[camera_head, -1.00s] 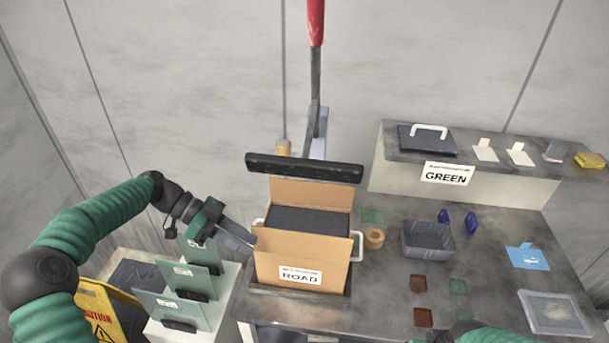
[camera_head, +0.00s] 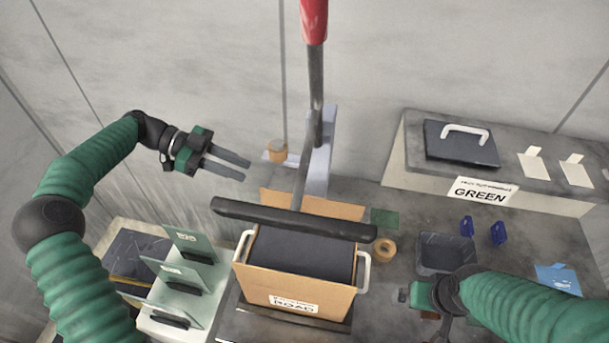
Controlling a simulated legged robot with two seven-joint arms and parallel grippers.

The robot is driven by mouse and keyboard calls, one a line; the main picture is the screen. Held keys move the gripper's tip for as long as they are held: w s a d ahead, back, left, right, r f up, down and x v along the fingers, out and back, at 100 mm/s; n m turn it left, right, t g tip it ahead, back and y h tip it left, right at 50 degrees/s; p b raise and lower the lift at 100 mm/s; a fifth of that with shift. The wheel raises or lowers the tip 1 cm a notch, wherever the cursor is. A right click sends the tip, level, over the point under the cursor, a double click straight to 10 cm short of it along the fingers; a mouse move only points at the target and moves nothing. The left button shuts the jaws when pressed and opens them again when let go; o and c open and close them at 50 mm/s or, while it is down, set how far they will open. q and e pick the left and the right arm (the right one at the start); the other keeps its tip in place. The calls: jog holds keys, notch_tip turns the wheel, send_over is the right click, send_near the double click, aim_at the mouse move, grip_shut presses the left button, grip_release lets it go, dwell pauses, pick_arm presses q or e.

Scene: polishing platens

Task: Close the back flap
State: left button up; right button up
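The cardboard box (camera_head: 296,289) labelled ROAD stands on the table with dark contents (camera_head: 300,254) inside, its top open. Its back flap (camera_head: 335,207) stands up at the rear, partly hidden behind a black bar. My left gripper (camera_head: 246,170) is raised to the left of and above the flap, apart from it. Its two fingers are spread with nothing between them. My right gripper (camera_head: 410,297) is low at the right of the box, partly hidden by its own arm; its fingers do not show clearly.
The black bar (camera_head: 225,207) on a red-handled lever (camera_head: 314,20) spans above the box. White handles (camera_head: 363,272) flank the box. A tape roll (camera_head: 383,250) and grey bin (camera_head: 445,252) lie to the right. Green plates in a rack (camera_head: 185,283) stand at the left.

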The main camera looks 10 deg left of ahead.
pick_arm(q)
jog(key=p, duration=0.2)
send_near(311, 197)
jog(key=d+r, duration=0.1)
jog(key=d, duration=0.1)
jog(key=d+f+p, duration=0.1)
jog(key=d+f, duration=0.2)
jog(key=d+f+p, duration=0.1)
jog(key=d, duration=0.1)
jog(key=shift+w+f+p, duration=0.3)
jog(key=shift+w+p, duration=0.05)
jog(key=shift+s+d+f, duration=0.1)
jog(key=shift+d+f, duration=0.05)
jog(key=shift+d, duration=0.15)
jog(key=d, duration=0.2)
jog(key=shift+s+d, duration=0.15)
jog(key=shift+d, duration=0.3)
jog(key=shift+c, duration=1.7)
jog(key=shift+a, duration=0.15)
grip_shut()
jog(key=shift+a+f, duration=0.1)
jog(key=shift+a, duration=0.5)
jog(key=shift+d, duration=0.1)
pick_arm(e)
jog(key=d+r, duration=0.1)
jog(key=r, duration=0.2)
jog(key=s+d+r, duration=0.1)
jog(key=r, duration=0.1)
jog(key=shift+s+d, duration=0.1)
jog(key=shift+d, duration=0.25)
